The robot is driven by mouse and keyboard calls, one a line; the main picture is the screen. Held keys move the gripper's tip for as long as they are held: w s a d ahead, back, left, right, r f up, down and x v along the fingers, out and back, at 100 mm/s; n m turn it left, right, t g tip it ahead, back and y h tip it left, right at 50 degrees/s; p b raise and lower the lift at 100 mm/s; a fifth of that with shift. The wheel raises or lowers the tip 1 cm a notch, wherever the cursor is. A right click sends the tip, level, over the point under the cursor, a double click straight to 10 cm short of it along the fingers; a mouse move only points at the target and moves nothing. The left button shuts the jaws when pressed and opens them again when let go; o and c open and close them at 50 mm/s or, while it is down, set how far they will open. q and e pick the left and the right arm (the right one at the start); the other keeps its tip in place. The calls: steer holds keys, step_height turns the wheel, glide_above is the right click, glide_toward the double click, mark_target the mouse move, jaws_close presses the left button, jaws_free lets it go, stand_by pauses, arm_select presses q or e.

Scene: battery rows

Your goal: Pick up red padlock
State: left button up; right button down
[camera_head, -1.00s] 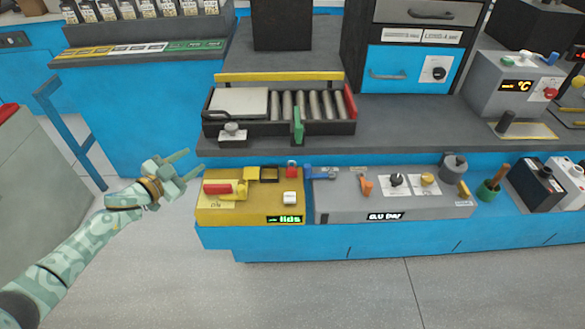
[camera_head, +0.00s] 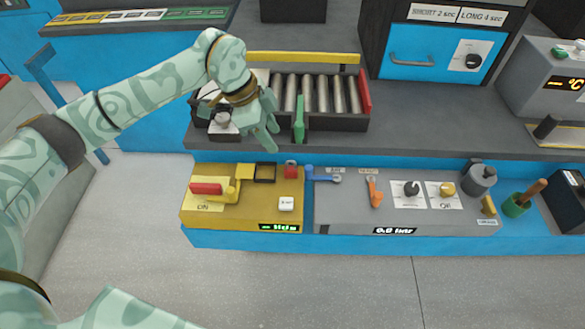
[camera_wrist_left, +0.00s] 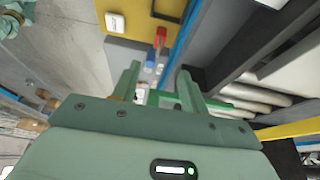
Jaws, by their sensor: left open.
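The red padlock (camera_head: 290,168) is small and stands at the upper right corner of the yellow panel (camera_head: 193,219). It also shows in the left wrist view (camera_wrist_left: 160,38), beyond my fingers. My left gripper (camera_head: 268,138) is open and empty, above the counter, up and a little left of the padlock and apart from it. In the left wrist view, the two fingers of my left gripper (camera_wrist_left: 159,85) are spread, with the padlock ahead near the line between them. My right gripper is not in view.
A red-handled lever (camera_head: 207,188) and a white button (camera_head: 286,203) are on the yellow panel. A blue wrench-like lever (camera_head: 322,177) lies just right of the padlock. A roller conveyor (camera_head: 338,95) with a green upright handle (camera_head: 299,122) stands behind, close to my left gripper.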

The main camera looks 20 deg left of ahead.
arm_select(q)
steer(key=b, duration=0.2)
glide_above(289, 168)
steer(key=a, duration=0.2)
step_height(289, 168, down, 6)
steer(key=shift+s+d+r, duration=0.1)
steer(key=shift+d, duration=0.05)
steer(key=x, duration=0.1)
steer(key=b+x, duration=0.1)
steer(key=x, duration=0.1)
steer(key=b+x, duration=0.1)
steer(key=x, duration=0.1)
steer(key=shift+s+f, duration=0.2)
steer(key=shift+f, duration=0.1)
steer(key=shift+r, duration=0.15)
steer(key=shift+c, duration=0.6)
jaws_close()
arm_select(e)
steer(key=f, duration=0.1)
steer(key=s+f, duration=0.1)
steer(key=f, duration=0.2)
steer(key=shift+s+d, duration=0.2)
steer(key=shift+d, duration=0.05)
